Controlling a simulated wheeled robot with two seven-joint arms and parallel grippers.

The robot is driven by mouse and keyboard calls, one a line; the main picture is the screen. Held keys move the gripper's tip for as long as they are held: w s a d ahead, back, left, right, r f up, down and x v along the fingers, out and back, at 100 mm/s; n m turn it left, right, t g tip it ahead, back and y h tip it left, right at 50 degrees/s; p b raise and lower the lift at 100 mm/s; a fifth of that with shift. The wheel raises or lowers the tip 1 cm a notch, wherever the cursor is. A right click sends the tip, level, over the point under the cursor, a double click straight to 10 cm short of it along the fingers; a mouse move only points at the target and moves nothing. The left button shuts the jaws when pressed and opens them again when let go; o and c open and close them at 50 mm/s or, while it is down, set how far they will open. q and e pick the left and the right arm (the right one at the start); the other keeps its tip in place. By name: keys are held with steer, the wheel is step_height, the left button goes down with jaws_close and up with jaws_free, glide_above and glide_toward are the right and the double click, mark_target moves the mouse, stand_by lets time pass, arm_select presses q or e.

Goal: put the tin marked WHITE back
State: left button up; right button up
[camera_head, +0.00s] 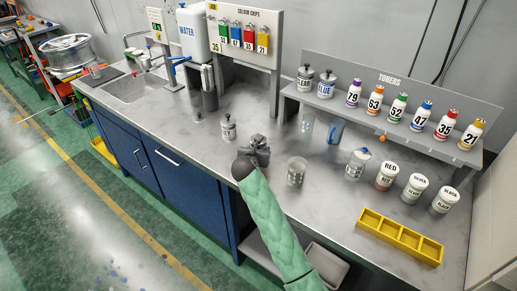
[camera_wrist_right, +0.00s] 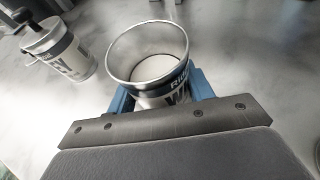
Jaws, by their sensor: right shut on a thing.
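My right gripper (camera_head: 262,150) is low over the middle of the bench. In the right wrist view its blue fingers (camera_wrist_right: 160,98) are shut around an open metal-rimmed tin (camera_wrist_right: 150,50). The tin has pale contents and a dark band; only part of its label shows, with what looks like a W. In the head view this tin is mostly hidden by the gripper. A smaller pale tin with a dark knob (camera_head: 228,129) stands just left of the gripper; it also shows in the right wrist view (camera_wrist_right: 62,55), its label unreadable. My left gripper is not in view.
The raised shelf (camera_head: 385,125) holds the CLEAR tin (camera_head: 304,79), BLUE tin (camera_head: 325,86) and several numbered toners. On the bench are a clear cup (camera_head: 297,172), a lidded jar (camera_head: 357,164), RED (camera_head: 387,175), SILVER and BLACK tins, and a yellow tray (camera_head: 399,240). Bench left of the gripper is mostly clear.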

stand_by(0.3)
steer(key=o, duration=1.1)
steer(key=shift+f, duration=0.15)
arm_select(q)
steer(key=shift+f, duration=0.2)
arm_select(e)
steer(key=b+v, duration=0.2)
steer(key=v, duration=0.9)
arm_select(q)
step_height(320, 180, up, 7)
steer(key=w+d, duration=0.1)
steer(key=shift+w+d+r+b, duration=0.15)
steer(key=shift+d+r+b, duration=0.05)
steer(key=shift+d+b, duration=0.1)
arm_select(e)
steer(key=shift+s+a+r, duration=0.1)
steer(key=shift+s+r, duration=0.2)
steer(key=shift+s, duration=0.2)
steer(key=shift+f, duration=0.1)
